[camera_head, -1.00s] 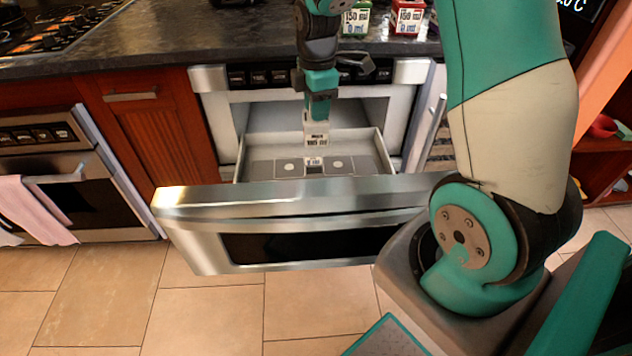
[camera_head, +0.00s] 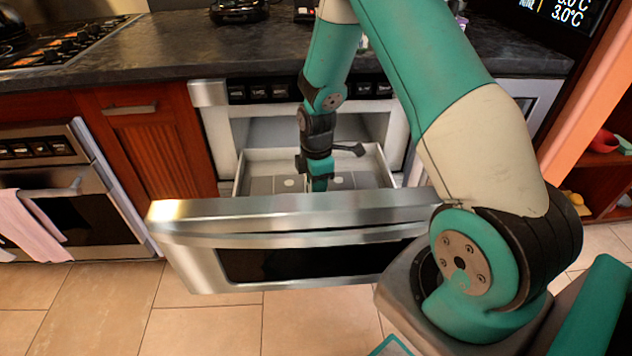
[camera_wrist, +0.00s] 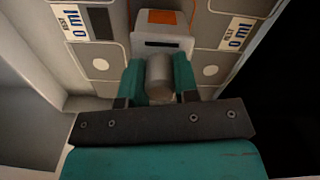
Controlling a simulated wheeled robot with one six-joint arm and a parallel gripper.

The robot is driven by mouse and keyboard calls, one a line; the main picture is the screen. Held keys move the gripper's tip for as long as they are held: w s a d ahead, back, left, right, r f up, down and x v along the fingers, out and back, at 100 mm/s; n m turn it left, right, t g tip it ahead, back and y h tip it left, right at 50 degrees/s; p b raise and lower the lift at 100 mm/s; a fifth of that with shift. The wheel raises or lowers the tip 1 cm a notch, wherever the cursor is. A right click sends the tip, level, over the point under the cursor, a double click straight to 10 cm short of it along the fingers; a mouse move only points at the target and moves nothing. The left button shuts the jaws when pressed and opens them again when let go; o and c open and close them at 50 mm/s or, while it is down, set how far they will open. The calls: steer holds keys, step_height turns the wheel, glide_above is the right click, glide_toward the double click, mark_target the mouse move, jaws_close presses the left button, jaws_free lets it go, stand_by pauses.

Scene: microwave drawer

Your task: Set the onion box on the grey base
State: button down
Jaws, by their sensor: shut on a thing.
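My gripper (camera_head: 319,184) reaches down into the open microwave drawer (camera_head: 240,178), its tips hidden behind the drawer front. In the wrist view my gripper (camera_wrist: 160,85) is shut on a pale box (camera_wrist: 162,28) with an orange patch, which I take to be the onion box. The head view hides the box. Grey bases with round white spots line the drawer floor; one grey base (camera_wrist: 100,66) lies left of the box and another (camera_wrist: 209,72) lies right. Both have labels reading 0 ml. I cannot tell whether the box touches a base.
The steel drawer front (camera_head: 290,209) stands close in front of my gripper. The drawer's side wall (camera_wrist: 30,70) is near on the left in the wrist view. A dark countertop (camera_head: 200,40) runs above the microwave.

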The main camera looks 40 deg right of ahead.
steer(key=shift+r, duration=0.1)
steer(key=c, duration=0.9)
jaws_free()
steer(key=shift+o, duration=0.2)
step_height(320, 180, up, 12)
steer(key=p, duration=0.2)
steer(key=s+a+r+m, duration=0.1)
steer(key=s+a+r, duration=0.1)
steer(key=a+r, duration=0.4)
steer(key=s+a+r+m+y, duration=0.2)
steer(key=s+a+r, duration=0.3)
steer(key=s+a, duration=0.3)
steer(key=s+a+r+m+y, duration=0.2)
steer(key=s+a+r+m, duration=0.2)
steer(key=s+a, duration=0.4)
steer(key=s+r, duration=0.1)
steer(key=s, duration=0.3)
steer(key=shift+a+r, duration=0.35)
